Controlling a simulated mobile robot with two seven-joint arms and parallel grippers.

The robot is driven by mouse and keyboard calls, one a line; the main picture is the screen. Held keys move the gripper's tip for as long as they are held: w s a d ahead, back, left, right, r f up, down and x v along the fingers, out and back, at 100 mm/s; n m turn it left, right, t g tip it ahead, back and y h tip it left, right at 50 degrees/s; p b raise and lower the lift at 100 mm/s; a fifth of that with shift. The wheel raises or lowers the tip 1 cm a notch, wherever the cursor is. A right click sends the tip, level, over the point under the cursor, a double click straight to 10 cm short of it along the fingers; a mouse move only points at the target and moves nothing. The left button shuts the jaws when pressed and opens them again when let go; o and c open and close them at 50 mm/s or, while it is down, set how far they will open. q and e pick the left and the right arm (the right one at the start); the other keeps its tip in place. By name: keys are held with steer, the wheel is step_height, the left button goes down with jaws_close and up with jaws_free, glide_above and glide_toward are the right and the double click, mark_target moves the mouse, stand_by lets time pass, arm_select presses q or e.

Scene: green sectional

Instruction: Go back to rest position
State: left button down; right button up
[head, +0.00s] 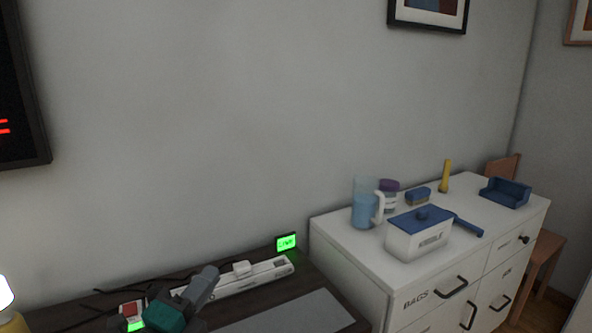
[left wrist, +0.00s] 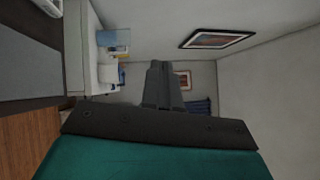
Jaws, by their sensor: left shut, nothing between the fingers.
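My left gripper (head: 205,284) shows at the lower left of the head view, with grey fingers and a teal body. It is in front of a dark desk (head: 333,316) with a power strip (head: 262,275) on it. In the left wrist view the gripper (left wrist: 160,72) has its fingers together and holds nothing. My right gripper is in neither view.
A white cabinet (head: 345,256) stands right of the desk. A small green-lit display (head: 286,243) stands behind the strip.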

arm_select(q)
steer(key=s+a+f+n+g+y, duration=0.6)
steer(key=s+a+f+n+y, duration=0.3)
steer(key=n, duration=0.7)
steer(key=s+d+f+n+g+h, duration=0.1)
steer(key=s+d+f+n+g, duration=0.15)
steer(key=s+f+g, duration=0.4)
steer(key=s+d+f+n+g+h, duration=0.1)
steer(key=s+f+n+g, duration=0.2)
steer(key=s, duration=0.7)
steer(key=w+d+f+t+h, duration=0.1)
steer(key=w+d+f+t, duration=0.1)
steer(key=w+f+t, duration=0.5)
steer(key=shift+d+f, duration=0.35)
steer(key=shift+f, duration=0.55)
steer(key=shift+t, duration=0.25)
